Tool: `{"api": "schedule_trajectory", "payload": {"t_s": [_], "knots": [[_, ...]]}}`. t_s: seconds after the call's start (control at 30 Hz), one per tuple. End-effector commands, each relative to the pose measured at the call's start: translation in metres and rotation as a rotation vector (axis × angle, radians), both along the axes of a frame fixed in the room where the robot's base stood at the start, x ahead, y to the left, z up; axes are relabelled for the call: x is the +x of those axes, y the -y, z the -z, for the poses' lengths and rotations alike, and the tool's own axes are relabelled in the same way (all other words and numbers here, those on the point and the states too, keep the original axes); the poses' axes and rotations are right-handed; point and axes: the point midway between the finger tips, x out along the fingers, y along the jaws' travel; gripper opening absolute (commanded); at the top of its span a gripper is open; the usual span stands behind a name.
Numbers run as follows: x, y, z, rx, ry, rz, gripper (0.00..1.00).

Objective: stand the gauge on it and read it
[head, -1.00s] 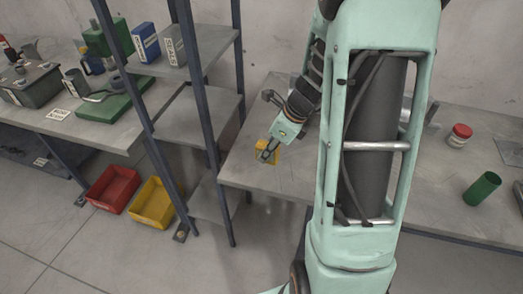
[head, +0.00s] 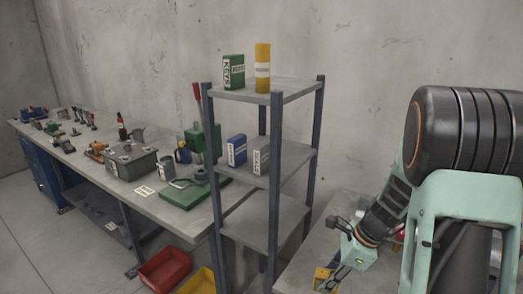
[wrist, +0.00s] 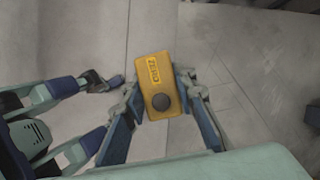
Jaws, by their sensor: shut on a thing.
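A yellow block (wrist: 161,84) with a round black knob and a small printed label sits between the fingers of my gripper (wrist: 160,98) in the wrist view. My gripper is shut on it. I cannot tell for sure whether this block is the gauge. In the head view my gripper (head: 338,270) is at the lower right, with the yellow block (head: 322,277) at its fingertips, over the near left part of a grey bench. Whether the block touches the bench is not clear. No reading shows.
A shelf rack (head: 265,93) with blue posts stands left of my arm, holding several boxes. Behind it a long workbench (head: 165,207) carries tools, a grey toolbox (head: 131,160) and a green plate (head: 195,200). Red (head: 165,268) and yellow (head: 197,283) bins are on the floor.

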Motion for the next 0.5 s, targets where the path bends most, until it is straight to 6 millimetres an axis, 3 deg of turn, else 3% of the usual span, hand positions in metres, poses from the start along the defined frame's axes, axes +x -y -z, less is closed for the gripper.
{"api": "schedule_trajectory", "payload": {"t_s": [0.23, 0.5], "knots": [[-0.002, -0.038, 0.004, 0.000, -0.002, -0.766, 0.00], [-0.006, -0.051, 0.003, -0.001, -0.003, -1.478, 0.00]]}}
